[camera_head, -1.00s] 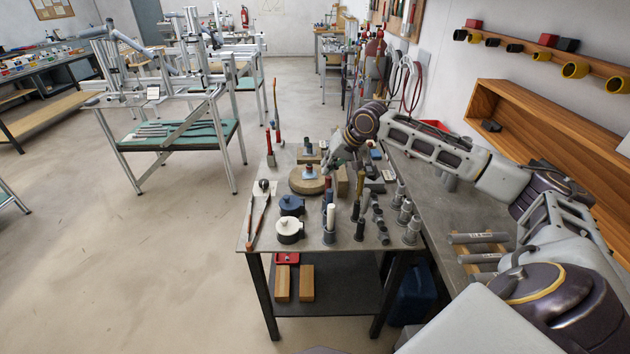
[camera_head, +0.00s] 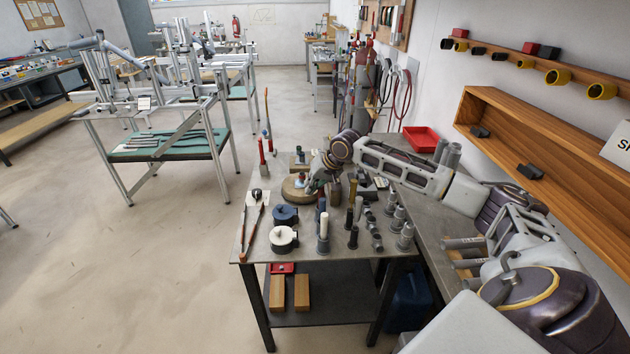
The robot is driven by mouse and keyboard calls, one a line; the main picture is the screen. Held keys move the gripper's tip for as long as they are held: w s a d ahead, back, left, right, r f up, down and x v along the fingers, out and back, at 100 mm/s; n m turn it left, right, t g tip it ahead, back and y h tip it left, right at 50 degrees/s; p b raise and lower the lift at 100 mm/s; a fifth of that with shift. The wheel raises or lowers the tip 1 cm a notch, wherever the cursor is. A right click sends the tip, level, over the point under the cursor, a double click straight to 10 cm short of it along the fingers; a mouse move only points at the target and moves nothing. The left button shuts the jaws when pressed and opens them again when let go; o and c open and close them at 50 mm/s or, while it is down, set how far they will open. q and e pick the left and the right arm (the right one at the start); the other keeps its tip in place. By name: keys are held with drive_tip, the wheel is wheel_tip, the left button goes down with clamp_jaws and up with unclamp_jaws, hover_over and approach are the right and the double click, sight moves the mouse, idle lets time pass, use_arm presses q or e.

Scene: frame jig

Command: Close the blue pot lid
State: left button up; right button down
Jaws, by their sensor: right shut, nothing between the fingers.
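The blue pot (camera_head: 285,215) stands upright on the near-left part of the workbench, just behind a white pot (camera_head: 284,239). Its top looks dark blue; at this size I cannot tell how its lid sits. My right gripper (camera_head: 314,187) is shut and empty. It points down at the right side of a round wooden block (camera_head: 293,190), behind and to the right of the blue pot and apart from it. The fingertips are small and partly lost against the items there. My left gripper is not in view.
The metal workbench (camera_head: 262,278) holds upright dark and white cylinders (camera_head: 323,228) right of the pots. A long red-handled tool (camera_head: 251,233) lies along the left edge. A red tray (camera_head: 421,139) sits on the side bench. The floor left of the workbench is clear.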

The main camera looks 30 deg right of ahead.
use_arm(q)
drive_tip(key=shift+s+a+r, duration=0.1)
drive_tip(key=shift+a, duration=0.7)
use_arm(e)
drive_tip(key=x, duration=0.3)
